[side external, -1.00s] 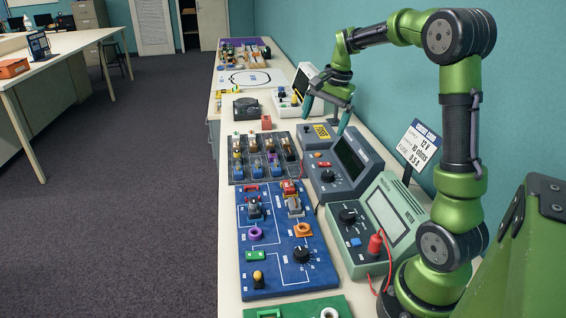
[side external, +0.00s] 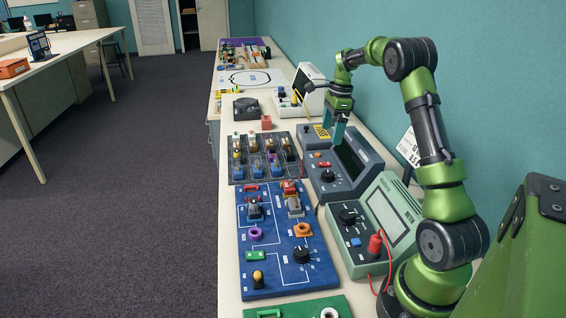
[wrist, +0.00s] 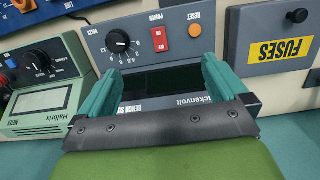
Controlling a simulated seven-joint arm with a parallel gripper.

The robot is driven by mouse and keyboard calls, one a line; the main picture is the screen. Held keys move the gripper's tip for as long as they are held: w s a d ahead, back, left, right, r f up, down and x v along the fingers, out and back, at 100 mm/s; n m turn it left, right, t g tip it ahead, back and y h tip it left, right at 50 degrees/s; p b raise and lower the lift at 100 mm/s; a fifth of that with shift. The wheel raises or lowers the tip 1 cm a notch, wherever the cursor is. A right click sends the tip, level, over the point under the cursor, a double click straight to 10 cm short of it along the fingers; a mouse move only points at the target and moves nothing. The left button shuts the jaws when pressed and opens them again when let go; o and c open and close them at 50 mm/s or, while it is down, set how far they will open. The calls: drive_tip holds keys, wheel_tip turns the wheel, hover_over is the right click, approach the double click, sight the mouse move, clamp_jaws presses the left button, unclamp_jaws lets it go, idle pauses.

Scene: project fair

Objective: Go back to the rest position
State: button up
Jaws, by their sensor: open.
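My gripper (side external: 334,126) is open and empty, pointing down above the grey bench supply (side external: 340,168) in the side view. In the wrist view, its two teal fingers (wrist: 160,88) are spread apart with nothing between them. The bench supply (wrist: 152,45) lies beyond the fingers, with its black knob, red switch and orange reset button. My arm is bent over the back of the bench near the wall.
The green meter (side external: 385,222) stands nearer than the supply, with a red plug. A blue circuit board (side external: 275,270) and a parts tray (side external: 240,178) lie to the left. A fuses box (wrist: 270,48) is beside the supply. A sign (side external: 408,148) is partly hidden behind my arm.

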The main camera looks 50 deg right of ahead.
wheel_tip(320, 180, down, 2)
drive_tip(key=shift+w+a+f, duration=0.1)
drive_tip(key=shift+f, duration=0.05)
idle(0.6)
